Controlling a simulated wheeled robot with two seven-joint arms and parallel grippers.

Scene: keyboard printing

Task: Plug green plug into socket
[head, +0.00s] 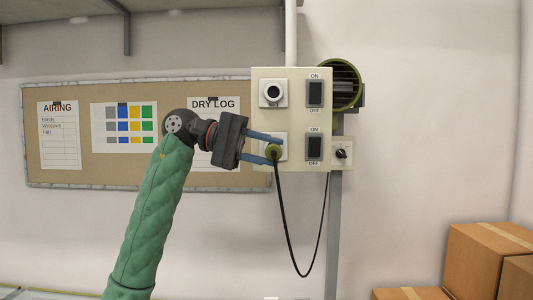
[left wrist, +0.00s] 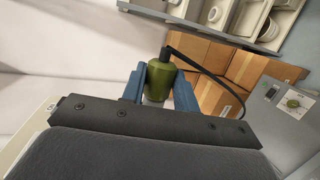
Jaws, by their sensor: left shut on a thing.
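The green plug (head: 273,152) is at the lower socket (head: 282,141) of the cream wall panel (head: 294,101). My left gripper (head: 275,147) comes in from the left with its two blue fingers around the plug. The left wrist view shows the green plug (left wrist: 160,78) held between the blue fingers, with a black cable (left wrist: 207,73) leaving its end. In the head view the cable hangs down in a loop below the panel. The plug and fingers cover part of the lower socket, and I cannot tell how deep the plug sits. My right gripper is not in view.
Two black ON/OFF switches (head: 315,94) are at the panel's right side. A small knob box (head: 341,153) and a green-rimmed fan (head: 344,84) are beside it. Cardboard boxes (head: 480,262) stand lower right.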

